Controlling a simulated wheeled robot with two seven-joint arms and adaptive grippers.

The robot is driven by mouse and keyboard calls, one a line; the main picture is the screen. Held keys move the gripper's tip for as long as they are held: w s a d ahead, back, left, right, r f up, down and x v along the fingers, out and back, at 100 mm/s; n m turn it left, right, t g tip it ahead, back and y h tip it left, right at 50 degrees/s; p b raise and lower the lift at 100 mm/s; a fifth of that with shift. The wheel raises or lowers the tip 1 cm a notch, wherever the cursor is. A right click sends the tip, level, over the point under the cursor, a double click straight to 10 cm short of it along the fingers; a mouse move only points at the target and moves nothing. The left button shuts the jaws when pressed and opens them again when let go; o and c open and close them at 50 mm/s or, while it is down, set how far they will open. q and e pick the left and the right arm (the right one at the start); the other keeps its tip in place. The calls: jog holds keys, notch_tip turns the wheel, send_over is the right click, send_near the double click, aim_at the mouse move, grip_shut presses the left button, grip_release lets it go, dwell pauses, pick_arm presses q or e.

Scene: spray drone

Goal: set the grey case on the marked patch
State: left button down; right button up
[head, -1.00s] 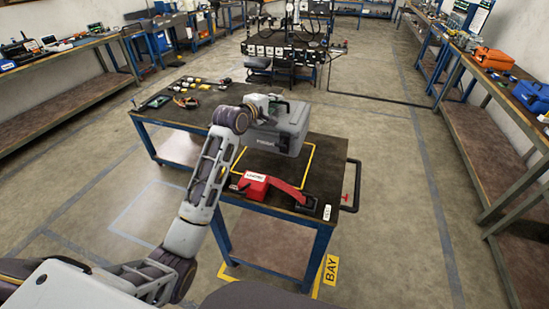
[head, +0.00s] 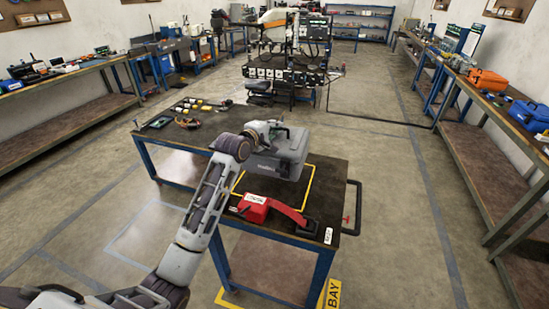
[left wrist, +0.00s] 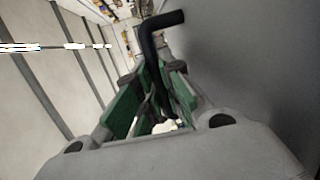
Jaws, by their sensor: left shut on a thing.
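The grey case (head: 285,157) is in the head view, over the back part of the marked patch (head: 312,188), a yellow outline on the dark table top. The case looks upright, and I cannot tell whether its underside touches the table. My left gripper (head: 274,134) is above the case, shut on its handle. In the left wrist view, the green finger pads of the left gripper (left wrist: 150,108) are around the black handle (left wrist: 152,55), and the grey side of the case (left wrist: 245,65) fills the right. The case hides part of the patch. My right gripper is not in view.
Small parts and a cable coil (head: 187,122) lie at the back left. A black rail (head: 355,208) stands out from the right edge. Open floor surrounds the table.

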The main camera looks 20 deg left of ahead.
pick_arm(q)
jog(key=shift+f, duration=2.4)
jog(key=shift+f, duration=1.8)
jog(key=c, duration=1.7)
grip_release()
jog(key=shift+f, duration=0.1)
jog(key=shift+o, duration=0.8)
jog(key=shift+s, duration=0.1)
